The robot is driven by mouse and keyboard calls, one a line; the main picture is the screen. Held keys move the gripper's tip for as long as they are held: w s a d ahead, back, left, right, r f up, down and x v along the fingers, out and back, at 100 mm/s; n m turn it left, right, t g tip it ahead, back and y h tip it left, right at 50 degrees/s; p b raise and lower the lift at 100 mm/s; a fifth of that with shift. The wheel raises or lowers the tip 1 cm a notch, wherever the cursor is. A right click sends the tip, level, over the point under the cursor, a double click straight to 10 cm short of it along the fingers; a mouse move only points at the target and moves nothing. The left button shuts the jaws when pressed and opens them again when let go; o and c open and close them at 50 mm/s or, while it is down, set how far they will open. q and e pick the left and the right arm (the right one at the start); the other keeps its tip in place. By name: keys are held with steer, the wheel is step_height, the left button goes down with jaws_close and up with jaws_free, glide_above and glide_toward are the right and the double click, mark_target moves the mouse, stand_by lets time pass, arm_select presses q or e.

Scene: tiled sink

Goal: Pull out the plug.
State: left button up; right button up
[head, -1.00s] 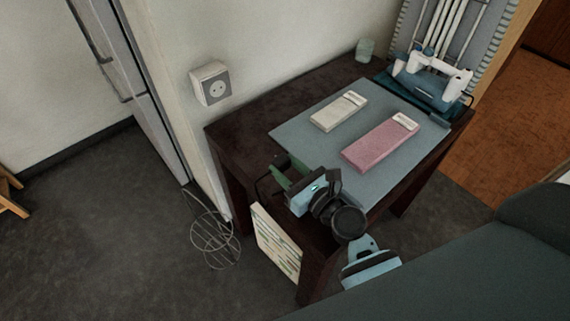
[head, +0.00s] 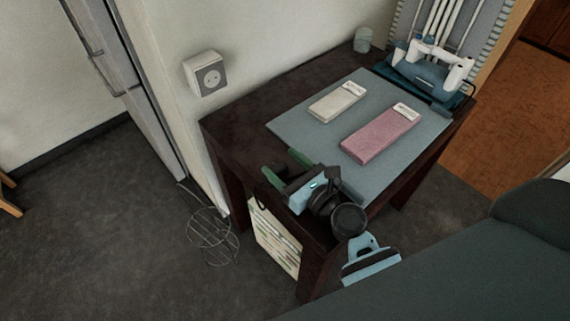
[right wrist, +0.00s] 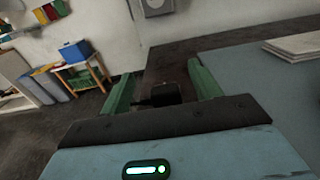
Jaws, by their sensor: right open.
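The wall socket (head: 209,77) is a white box with a grey face on the wall left of the table. Its face shows two holes and no plug in it. A small black object, perhaps the plug (right wrist: 166,94), lies between the green fingers of my right gripper (right wrist: 158,76) in the right wrist view. In the head view my right gripper (head: 284,176) is over the table's near left edge, below and right of the socket. It is open, and contact with the black object cannot be told. A thin dark cord hangs beside it. My left gripper is not in view.
The dark table (head: 225,123) bears a grey mat (head: 375,100) with a white block (head: 337,102) and a pink block (head: 380,134). A blue-and-white device (head: 430,68) stands at the back. A wire rack (head: 212,236) is on the floor by the wall.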

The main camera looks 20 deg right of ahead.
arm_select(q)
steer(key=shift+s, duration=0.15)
arm_select(e)
steer(key=shift+s+d+f, duration=0.1)
steer(key=shift+s, duration=0.2)
steer(key=v, duration=0.6)
steer(key=shift+b, duration=0.35)
steer(key=shift+s+d, duration=0.2)
steer(key=shift+s, duration=0.35)
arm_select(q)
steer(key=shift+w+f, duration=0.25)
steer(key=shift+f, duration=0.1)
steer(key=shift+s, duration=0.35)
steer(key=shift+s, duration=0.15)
arm_select(e)
steer(key=shift+s, duration=0.1)
